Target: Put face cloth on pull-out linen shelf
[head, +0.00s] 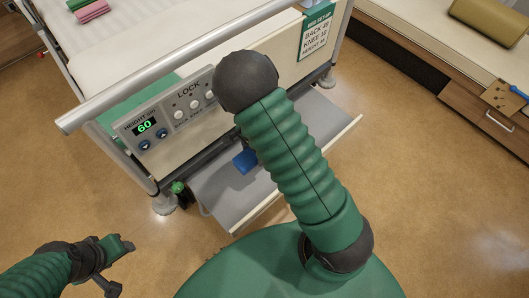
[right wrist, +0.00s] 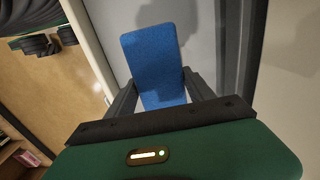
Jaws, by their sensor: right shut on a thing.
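A blue face cloth (right wrist: 155,55) sits between the two dark fingers of my right gripper (right wrist: 163,88), which is shut on it. In the head view a blue part of the cloth (head: 244,160) shows beside my arm, over the grey pull-out linen shelf (head: 228,192); the arm hides the right gripper there. The shelf also shows behind the cloth in the right wrist view (right wrist: 196,18). I cannot tell whether the cloth touches the shelf. My left gripper (head: 120,267) is open and empty at the lower left, away from the shelf.
The bed's rail (head: 180,70) and control panel (head: 165,115) stand just above the shelf. Folded pink and green cloths (head: 90,9) lie on the bed. A wooden cabinet (head: 470,100) stands at the right. The floor between is clear.

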